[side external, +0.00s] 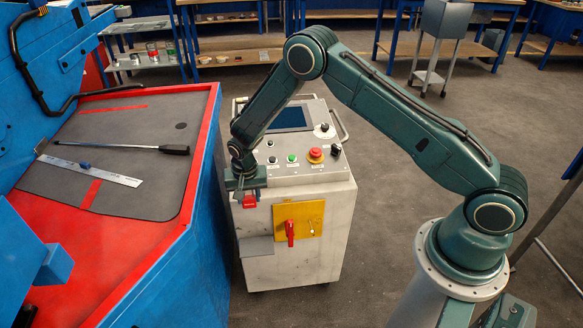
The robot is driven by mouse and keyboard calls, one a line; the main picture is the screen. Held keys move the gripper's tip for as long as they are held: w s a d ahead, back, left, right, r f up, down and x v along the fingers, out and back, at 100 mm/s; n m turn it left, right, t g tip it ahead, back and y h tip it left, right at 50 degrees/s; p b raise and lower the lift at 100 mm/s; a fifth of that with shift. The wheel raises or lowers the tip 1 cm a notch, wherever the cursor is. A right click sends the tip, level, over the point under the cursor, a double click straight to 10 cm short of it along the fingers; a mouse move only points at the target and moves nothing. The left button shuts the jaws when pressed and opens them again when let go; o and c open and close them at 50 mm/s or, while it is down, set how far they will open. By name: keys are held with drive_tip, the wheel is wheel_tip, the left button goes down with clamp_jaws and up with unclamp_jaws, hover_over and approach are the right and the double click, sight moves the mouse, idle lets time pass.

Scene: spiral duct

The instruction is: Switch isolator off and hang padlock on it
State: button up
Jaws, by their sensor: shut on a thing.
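The isolator is a yellow plate (313,211) with a red handle (290,232) on the front of the pale control cabinet (307,268). The handle stands roughly upright in the picture, at the plate's lower left. My gripper (246,190) is at the cabinet's upper left front edge, to the left of the isolator and a little higher. It is shut on a small red padlock (249,202), which hangs below the fingers, apart from the isolator. The padlock's shackle is too small or hidden to make out.
A small grey ledge (257,246) juts from the cabinet front below the padlock. The cabinet's sloping top carries a screen (290,119), buttons and a red emergency stop (316,154). A blue and red machine (150,230) stands close on the left.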

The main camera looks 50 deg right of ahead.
sight(312, 231)
drive_tip(key=r, duration=0.4)
drive_tip(key=shift+s+d+r, duration=0.15)
drive_tip(key=shift+s+d, duration=0.1)
drive_tip(key=shift+s, duration=0.1)
drive_tip(key=s+d, duration=0.4)
drive_tip(key=s, duration=0.6)
drive_tip(key=s+d, duration=0.3)
drive_tip(key=s, duration=0.6)
wheel_tip(312, 231, down, 24)
drive_tip(key=shift+w+d, duration=0.1)
drive_tip(key=shift+d, duration=0.1)
drive_tip(key=shift+w+d+f, duration=0.2)
drive_tip(key=shift+w+d, duration=0.7)
drive_tip(key=shift+w+d+f, duration=0.25)
drive_tip(key=shift+w+d, duration=0.65)
drive_tip(key=shift+w+d+f, duration=0.2)
drive_tip(key=shift+w+d, duration=0.7)
drive_tip(key=shift+w+d+f, duration=0.1)
